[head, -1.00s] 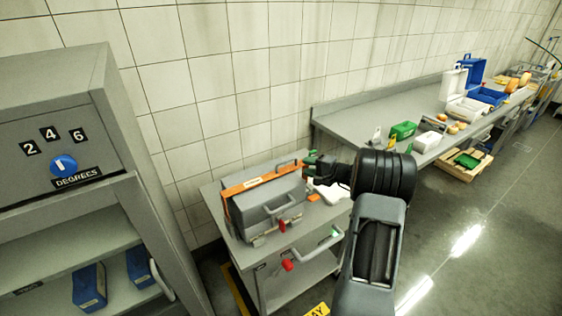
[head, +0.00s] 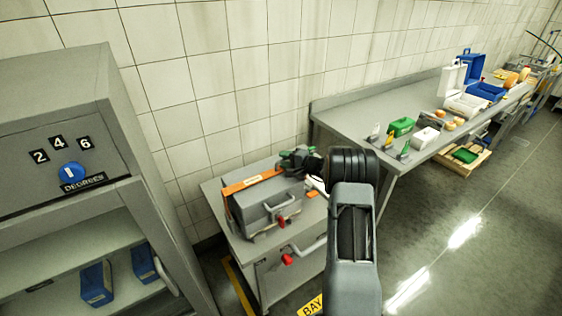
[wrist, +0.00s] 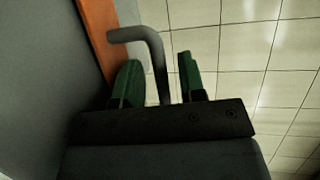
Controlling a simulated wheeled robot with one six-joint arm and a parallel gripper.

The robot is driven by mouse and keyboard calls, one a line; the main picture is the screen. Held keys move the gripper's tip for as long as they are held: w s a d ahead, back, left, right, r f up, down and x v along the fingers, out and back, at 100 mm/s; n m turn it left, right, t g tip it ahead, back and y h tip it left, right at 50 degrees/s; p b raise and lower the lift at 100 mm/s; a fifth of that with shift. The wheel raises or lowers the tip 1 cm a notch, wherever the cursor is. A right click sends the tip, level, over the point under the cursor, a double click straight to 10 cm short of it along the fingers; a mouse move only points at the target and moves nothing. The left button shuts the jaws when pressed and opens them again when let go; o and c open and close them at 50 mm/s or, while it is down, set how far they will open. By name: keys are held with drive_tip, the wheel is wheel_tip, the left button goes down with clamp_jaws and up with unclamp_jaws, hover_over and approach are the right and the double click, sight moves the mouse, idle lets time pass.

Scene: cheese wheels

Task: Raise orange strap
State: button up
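The orange strap (head: 252,181) lies across the top of a grey case (head: 268,205) on a small cart. In the wrist view the strap (wrist: 98,32) runs along the left, beside a grey bent bar (wrist: 153,55). My gripper (head: 292,160) is at the right end of the strap, beside the case, and covers part of that end. In the wrist view my gripper's two green fingers (wrist: 162,78) stand apart. The bar passes between them, with a visible gap at the right finger. Contact with the left finger cannot be told.
The grey cart (head: 222,222) stands against the tiled wall. A cabinet (head: 75,110) with a blue dial (head: 72,173) is at the left. A long bench (head: 345,110) with green, white and blue boxes runs to the right. Open floor lies at the right.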

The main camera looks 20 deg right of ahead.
clamp_jaws()
